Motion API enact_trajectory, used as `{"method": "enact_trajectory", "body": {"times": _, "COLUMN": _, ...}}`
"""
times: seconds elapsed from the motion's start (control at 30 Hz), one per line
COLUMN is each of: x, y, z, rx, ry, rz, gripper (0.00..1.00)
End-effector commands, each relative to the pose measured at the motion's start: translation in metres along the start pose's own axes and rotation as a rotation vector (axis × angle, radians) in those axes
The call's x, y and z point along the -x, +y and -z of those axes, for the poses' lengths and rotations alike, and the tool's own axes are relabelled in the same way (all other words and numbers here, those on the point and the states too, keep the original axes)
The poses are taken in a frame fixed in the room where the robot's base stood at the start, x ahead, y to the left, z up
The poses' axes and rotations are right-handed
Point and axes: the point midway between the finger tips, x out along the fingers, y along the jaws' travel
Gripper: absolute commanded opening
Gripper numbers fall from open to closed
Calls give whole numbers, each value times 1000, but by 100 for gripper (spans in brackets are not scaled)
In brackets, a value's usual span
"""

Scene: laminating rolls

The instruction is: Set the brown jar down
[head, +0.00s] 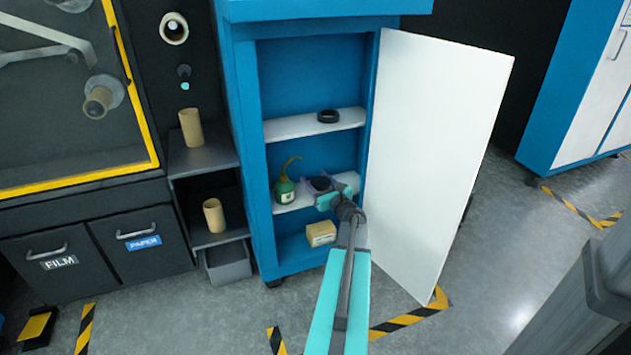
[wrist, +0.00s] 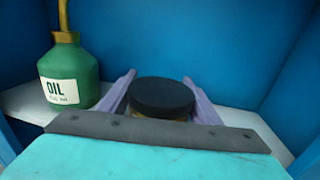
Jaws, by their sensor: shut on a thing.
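The jar (wrist: 162,97) shows a black lid in the wrist view, with only a sliver of brownish body under it. My gripper (wrist: 160,84) is shut on it, with one pale purple finger on each side. In the head view the jar's dark lid (head: 320,184) is at the middle shelf (head: 346,179) of the blue cabinet, at the end of my arm. My gripper (head: 323,188) reaches in from the front right. The jar looks upright. Its base is hidden, so I cannot tell whether it touches the shelf.
A green oil can (head: 285,190) stands left of the jar on the same shelf, its label facing me in the wrist view (wrist: 68,75). A black ring (head: 328,116) lies on the shelf above, and a tan box (head: 320,233) sits below. The white door (head: 435,150) is open at right.

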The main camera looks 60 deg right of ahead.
Motion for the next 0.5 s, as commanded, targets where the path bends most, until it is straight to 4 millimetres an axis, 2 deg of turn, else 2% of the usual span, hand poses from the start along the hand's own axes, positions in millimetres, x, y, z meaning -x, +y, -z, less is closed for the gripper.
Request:
{"method": "enact_trajectory", "body": {"times": 0.03, "x": 0, "y": 0, "z": 2, "rx": 0, "ry": -1, "rz": 0, "gripper": 28}}
{"method": "enact_trajectory", "body": {"times": 0.07, "x": 0, "y": 0, "z": 2, "rx": 0, "ry": 0, "rz": 0, "gripper": 61}}
{"method": "enact_trajectory", "body": {"times": 0.17, "x": 0, "y": 0, "z": 1, "rx": 0, "ry": 0, "rz": 0, "gripper": 76}}
{"method": "enact_trajectory", "body": {"times": 0.5, "x": 0, "y": 0, "z": 0, "rx": 0, "ry": 0, "rz": 0, "gripper": 76}}
